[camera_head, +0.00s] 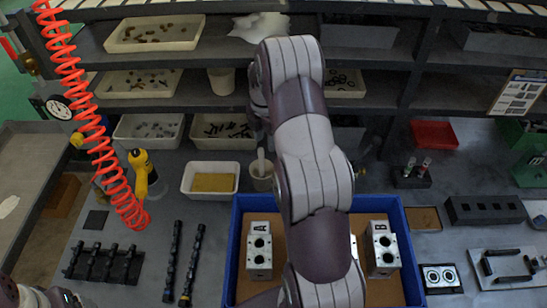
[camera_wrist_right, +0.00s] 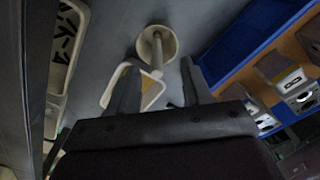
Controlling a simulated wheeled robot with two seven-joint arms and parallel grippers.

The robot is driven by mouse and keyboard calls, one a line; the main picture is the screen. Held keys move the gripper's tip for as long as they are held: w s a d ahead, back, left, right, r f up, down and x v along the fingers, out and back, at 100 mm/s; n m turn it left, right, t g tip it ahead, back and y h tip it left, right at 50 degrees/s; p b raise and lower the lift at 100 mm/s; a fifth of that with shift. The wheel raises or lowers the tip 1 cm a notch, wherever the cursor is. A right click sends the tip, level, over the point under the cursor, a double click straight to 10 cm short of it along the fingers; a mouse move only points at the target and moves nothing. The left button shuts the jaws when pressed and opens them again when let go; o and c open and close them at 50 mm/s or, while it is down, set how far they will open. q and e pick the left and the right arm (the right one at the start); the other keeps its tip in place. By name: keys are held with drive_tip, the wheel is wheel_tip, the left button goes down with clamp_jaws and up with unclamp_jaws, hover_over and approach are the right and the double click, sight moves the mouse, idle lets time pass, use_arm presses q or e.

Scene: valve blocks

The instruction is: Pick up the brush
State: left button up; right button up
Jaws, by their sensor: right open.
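The brush (camera_head: 261,158) stands in a small pale cup (camera_head: 261,182) behind the blue tray, with its light handle pointing up. In the right wrist view the brush handle (camera_wrist_right: 157,52) leans out of the round cup (camera_wrist_right: 169,37). My right gripper (camera_wrist_right: 160,78) is open and empty, its two dark fingers spread, with the brush and cup ahead of the fingertips. In the head view my right arm hides most of that gripper. Only part of my left arm shows at the lower left corner; its gripper is out of view.
A blue tray (camera_head: 236,235) holds valve blocks, including A (camera_head: 259,252) and B (camera_head: 383,250). A white bin with a yellow sponge (camera_head: 212,182) stands left of the cup. A yellow tool (camera_head: 142,172) and a red coiled hose (camera_head: 92,125) are further left. Shelves with bins rise behind.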

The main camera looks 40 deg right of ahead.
sight(262, 159)
drive_tip(key=f+p, duration=0.1)
drive_tip(key=f, duration=0.4)
drive_tip(key=a+f+p, duration=0.1)
drive_tip(key=f, duration=0.2)
drive_tip(key=shift+w+p, duration=0.25)
drive_tip(key=shift+p, duration=0.05)
drive_tip(key=shift+a+f, duration=0.15)
drive_tip(key=shift+f, duration=0.1)
drive_tip(key=shift+a, duration=0.35)
use_arm(q)
drive_tip(key=r, duration=0.1)
drive_tip(key=a+r, duration=0.1)
drive_tip(key=shift+a+r, duration=0.3)
drive_tip(key=shift+r, duration=0.05)
use_arm(e)
drive_tip(key=shift+d, duration=0.25)
clamp_jaws()
